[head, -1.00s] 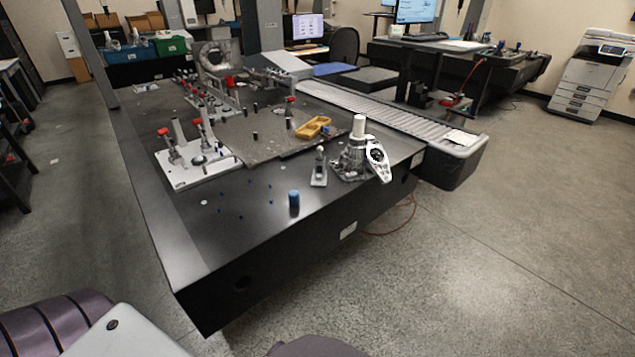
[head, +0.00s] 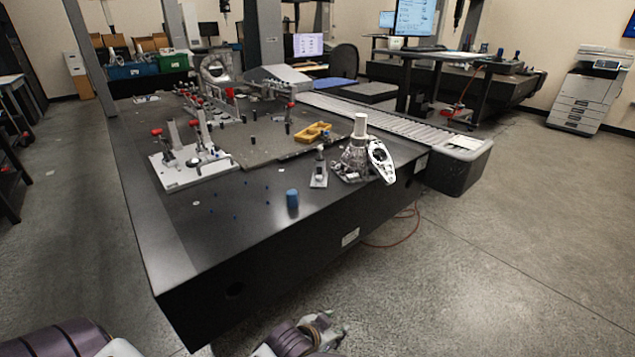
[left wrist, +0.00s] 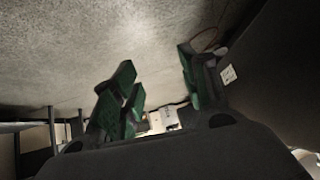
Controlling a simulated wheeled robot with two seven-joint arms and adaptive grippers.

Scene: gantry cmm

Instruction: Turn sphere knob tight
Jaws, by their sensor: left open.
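A small upright fixture (head: 319,168) with a rounded top stands near the front edge of the black table (head: 240,225). I cannot tell for sure whether its top is the sphere knob; no knob is clear at this size. My left gripper (head: 325,328) shows at the bottom of the head view, low in front of the table and well apart from everything on it. In the left wrist view my left gripper (left wrist: 158,62) has its two green fingers spread, with only floor between them. My right gripper is not in view.
A metal device with a white cylinder (head: 360,127) stands right of the fixture, and a blue cylinder (head: 292,199) stands in front. A white plate (head: 192,168) with red-handled clamps lies left. A yellow tray (head: 313,132) lies behind. The floor (head: 480,270) at right is clear.

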